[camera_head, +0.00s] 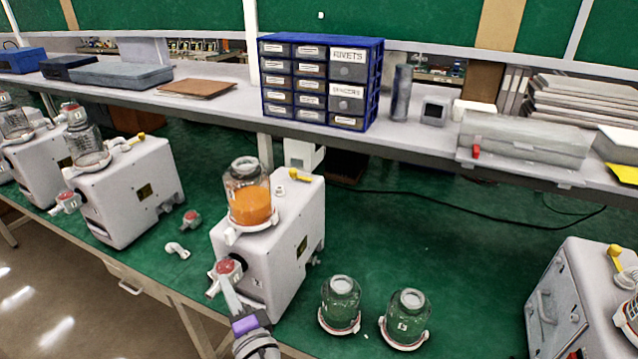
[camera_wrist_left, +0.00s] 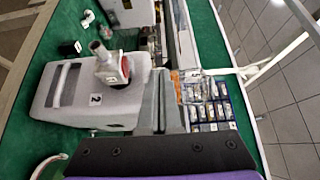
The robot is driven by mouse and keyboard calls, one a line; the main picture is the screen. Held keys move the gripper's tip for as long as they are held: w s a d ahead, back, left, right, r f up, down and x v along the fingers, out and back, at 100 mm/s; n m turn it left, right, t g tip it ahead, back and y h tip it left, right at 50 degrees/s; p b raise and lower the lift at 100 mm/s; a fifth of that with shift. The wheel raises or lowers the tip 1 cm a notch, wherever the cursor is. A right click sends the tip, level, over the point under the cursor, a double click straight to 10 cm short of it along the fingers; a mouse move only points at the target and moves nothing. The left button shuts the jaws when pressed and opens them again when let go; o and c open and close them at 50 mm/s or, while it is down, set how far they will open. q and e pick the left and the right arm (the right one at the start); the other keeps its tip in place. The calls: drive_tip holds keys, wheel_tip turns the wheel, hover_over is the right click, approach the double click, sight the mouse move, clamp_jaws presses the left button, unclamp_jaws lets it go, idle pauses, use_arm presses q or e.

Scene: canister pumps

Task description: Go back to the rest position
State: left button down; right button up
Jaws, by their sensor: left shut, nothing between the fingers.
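My left gripper (camera_head: 229,288) comes in from the bottom, with a purple band (camera_head: 245,325) on its wrist. Its fingers are closed together and hold nothing. The tips lie just in front of the red-capped valve (camera_head: 228,267) on the middle white pump (camera_head: 290,245); I cannot tell if they touch it. A glass canister with orange liquid (camera_head: 252,207) stands upright on that pump. In the left wrist view the shut fingers (camera_wrist_left: 168,85) point up the picture, right of the valve (camera_wrist_left: 112,68). My right gripper is in neither view.
Two clear canisters (camera_head: 340,305) (camera_head: 408,317) stand right of the middle pump. More white pumps stand at left (camera_head: 120,195) and right (camera_head: 560,295). Loose fittings (camera_head: 178,250) lie on the green bench. A blue drawer cabinet (camera_head: 375,90) stands on the shelf behind.

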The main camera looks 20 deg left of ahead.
use_arm(q)
drive_tip(key=s+d+f+n+g+h, duration=0.1)
drive_tip(key=s+f+n+g+h, duration=0.2)
drive_tip(key=f, duration=0.3)
drive_tip(key=s+f+n+g+h, duration=0.2)
drive_tip(key=f+g+h, duration=0.15)
drive_tip(key=f, duration=0.35)
drive_tip(key=s+d+f+n+h, duration=0.2)
drive_tip(key=d+h, duration=0.4)
drive_tip(key=d, duration=0.3)
drive_tip(key=shift+s+d+f+n+h, duration=0.15)
drive_tip(key=shift+s+d+n+h, duration=0.25)
drive_tip(key=shift+n, duration=0.4)
drive_tip(key=shift+a, duration=0.15)
